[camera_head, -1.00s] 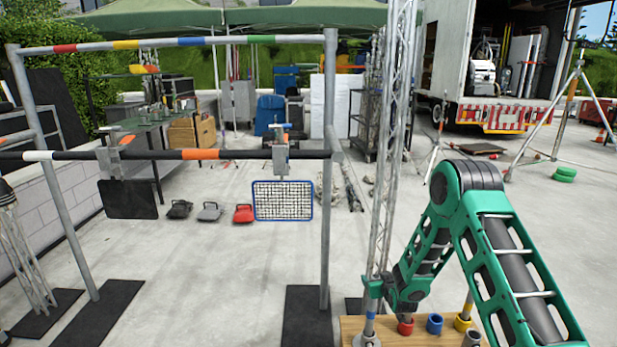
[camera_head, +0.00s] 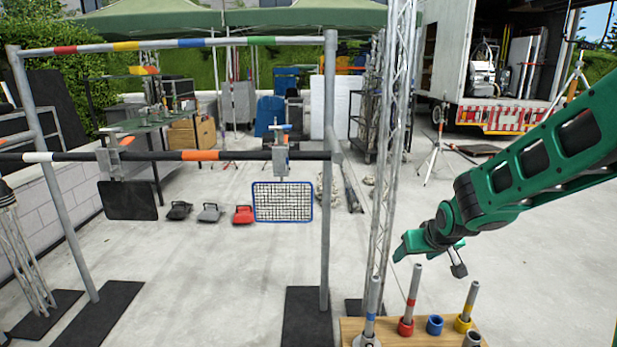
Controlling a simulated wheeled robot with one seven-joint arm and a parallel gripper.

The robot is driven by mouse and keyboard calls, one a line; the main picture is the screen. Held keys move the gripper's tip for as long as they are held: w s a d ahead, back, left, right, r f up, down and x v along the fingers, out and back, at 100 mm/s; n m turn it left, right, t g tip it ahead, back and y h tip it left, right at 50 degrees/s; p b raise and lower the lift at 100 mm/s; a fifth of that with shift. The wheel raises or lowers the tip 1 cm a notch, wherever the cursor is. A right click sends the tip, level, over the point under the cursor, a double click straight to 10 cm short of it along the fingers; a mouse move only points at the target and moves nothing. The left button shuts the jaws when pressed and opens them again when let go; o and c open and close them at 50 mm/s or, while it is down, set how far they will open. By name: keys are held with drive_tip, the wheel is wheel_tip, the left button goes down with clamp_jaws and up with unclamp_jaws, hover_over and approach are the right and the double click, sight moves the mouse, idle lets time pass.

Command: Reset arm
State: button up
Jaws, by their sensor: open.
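My green arm reaches in from the right edge of the head camera view. My gripper (camera_head: 434,264) hangs at its end, open, with nothing seen between its fingers. It appears above a wooden board (camera_head: 402,338) at the bottom and apart from the pins there. A grey pin with a blue band (camera_head: 371,305) stands in a grey holder at the board's left. A pin with a red band (camera_head: 412,295) stands in a red cup, and one with a yellow band (camera_head: 469,300) in a yellow cup. The blue cup (camera_head: 435,325) between them holds no pin.
A lattice truss (camera_head: 385,180) rises just left of my gripper. A pipe frame (camera_head: 328,180) on the left carries clamps, a black panel (camera_head: 128,200) and a blue-rimmed mesh panel (camera_head: 283,201). A truck (camera_head: 500,114) stands behind; open concrete lies between.

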drive_tip(key=s+d+r+m+g, duration=0.1)
drive_tip(key=s+r+g, duration=0.15)
drive_tip(key=s, duration=0.95)
drive_tip(key=s+d+r+g, duration=0.1)
drive_tip(key=s+r, duration=0.3)
drive_tip(key=s, duration=0.7)
drive_tip(key=s+d+f+m+g, duration=0.1)
drive_tip(key=s+d+m+g, duration=0.1)
drive_tip(key=s+d, duration=0.3)
drive_tip(key=s+d+f+m+g, duration=0.1)
drive_tip(key=s+d+m, duration=0.3)
drive_tip(key=s, duration=0.7)
drive_tip(key=shift+d+g, duration=0.65)
drive_tip(key=shift+d, duration=0.15)
drive_tip(key=shift+w+f, duration=0.25)
drive_tip(key=shift+w, duration=0.35)
